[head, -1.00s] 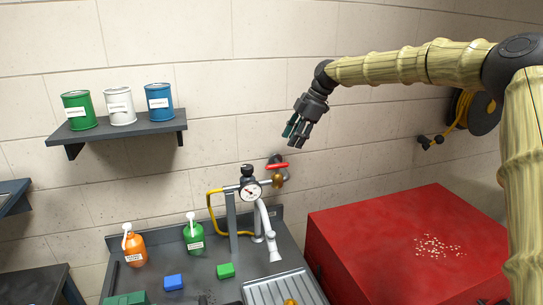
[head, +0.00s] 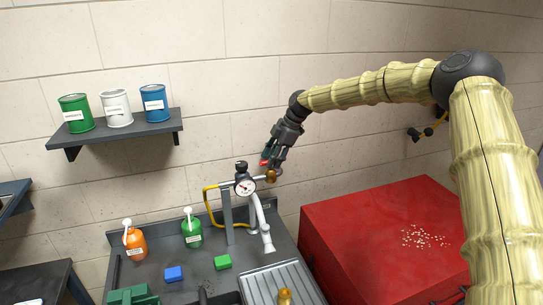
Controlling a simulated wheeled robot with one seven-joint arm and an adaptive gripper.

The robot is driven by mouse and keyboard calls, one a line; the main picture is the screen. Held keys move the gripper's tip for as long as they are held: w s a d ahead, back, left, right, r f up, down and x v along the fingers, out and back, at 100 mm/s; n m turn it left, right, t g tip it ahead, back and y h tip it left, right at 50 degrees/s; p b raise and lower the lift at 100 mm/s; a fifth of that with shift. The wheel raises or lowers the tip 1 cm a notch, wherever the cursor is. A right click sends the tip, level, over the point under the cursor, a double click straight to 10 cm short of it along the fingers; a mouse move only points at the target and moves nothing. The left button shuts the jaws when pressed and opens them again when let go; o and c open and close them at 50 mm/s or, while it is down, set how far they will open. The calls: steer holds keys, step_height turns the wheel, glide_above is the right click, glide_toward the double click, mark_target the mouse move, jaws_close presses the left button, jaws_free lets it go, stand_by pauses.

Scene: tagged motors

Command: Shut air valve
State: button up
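The air valve has a red lever handle (head: 264,163) and a brass body (head: 271,176). It sits at the wall end of a pipe, to the right of a round pressure gauge (head: 245,187). My gripper (head: 272,158) points down and left at the handle, with its fingertips over or beside it. The fingers and wrist hide much of the handle, and only small red parts show. I cannot tell whether the fingers touch the handle or have closed on it.
A dark workbench (head: 208,262) below holds an orange bottle (head: 135,244), a green bottle (head: 192,232), small blocks and a ribbed tray (head: 262,288). A large red cabinet (head: 365,225) stands at right. A shelf (head: 120,132) with cans hangs at left.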

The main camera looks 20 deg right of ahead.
steer(key=shift+s+r, duration=0.4)
steer(key=shift+s, duration=0.2)
steer(key=shift+s+r, duration=0.35)
steer(key=shift+s, duration=0.2)
steer(key=shift+s+d+r, duration=0.1)
steer(key=shift+s+r, duration=0.1)
steer(key=shift+s, duration=0.1)
steer(key=c, duration=0.3)
steer(key=shift+w+f, duration=0.2)
steer(key=c, duration=0.3)
steer(key=shift+w+f, duration=0.45)
steer(key=shift+f, duration=0.05)
jaws_close()
